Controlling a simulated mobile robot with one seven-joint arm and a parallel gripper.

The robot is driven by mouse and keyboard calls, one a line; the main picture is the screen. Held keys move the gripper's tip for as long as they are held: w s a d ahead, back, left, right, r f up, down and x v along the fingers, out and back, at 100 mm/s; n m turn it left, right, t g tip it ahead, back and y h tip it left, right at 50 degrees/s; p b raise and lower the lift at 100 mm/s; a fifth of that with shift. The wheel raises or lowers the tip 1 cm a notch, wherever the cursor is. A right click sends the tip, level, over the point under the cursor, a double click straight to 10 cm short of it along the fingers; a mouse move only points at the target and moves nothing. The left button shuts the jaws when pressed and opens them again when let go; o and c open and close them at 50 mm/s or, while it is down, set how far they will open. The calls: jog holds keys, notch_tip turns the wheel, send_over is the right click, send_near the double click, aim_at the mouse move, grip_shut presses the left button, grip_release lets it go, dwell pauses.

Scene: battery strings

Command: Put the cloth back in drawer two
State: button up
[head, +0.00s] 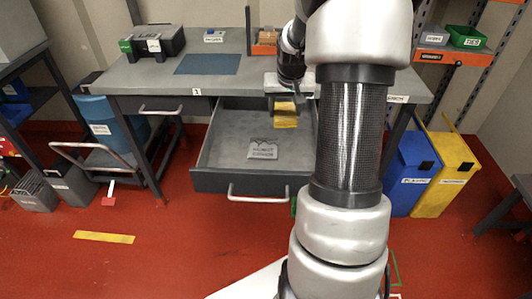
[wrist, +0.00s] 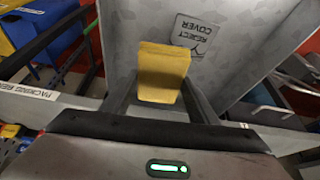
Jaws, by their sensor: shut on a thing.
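The yellow cloth (head: 285,114) hangs below my gripper (head: 283,92) over the back right part of an open grey drawer (head: 222,155). In the wrist view the cloth (wrist: 162,70) is a small folded piece between the two fingers of my gripper (wrist: 158,88), which is shut on it. The cloth appears to be above the drawer floor; its exact height is hard to tell. A grey labelled cover (head: 262,149) lies in the drawer and also shows in the wrist view (wrist: 195,32). No number shows on the open drawer's front.
The workbench (head: 140,77) carries a black case (head: 152,43) and a blue mat (head: 207,64). A shut drawer (head: 150,106) is at its left. Blue (head: 412,170) and yellow (head: 447,172) bins stand right. The drawer's left part is clear.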

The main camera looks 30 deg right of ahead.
jog(key=shift+m, duration=0.6)
jog(key=d+f+b, duration=0.1)
jog(key=d+f, duration=0.1)
jog(key=f, duration=0.2)
jog(key=d+f+b, duration=0.2)
jog(key=f, duration=0.3)
jog(key=d+f+b, duration=0.1)
jog(key=f, duration=0.3)
jog(key=shift+s+d+f+b, duration=0.25)
jog(key=shift+d+b, duration=0.05)
jog(key=shift+d, duration=0.1)
jog(key=shift+f, duration=0.2)
jog(key=o, duration=0.7)
jog(key=shift+o, duration=0.2)
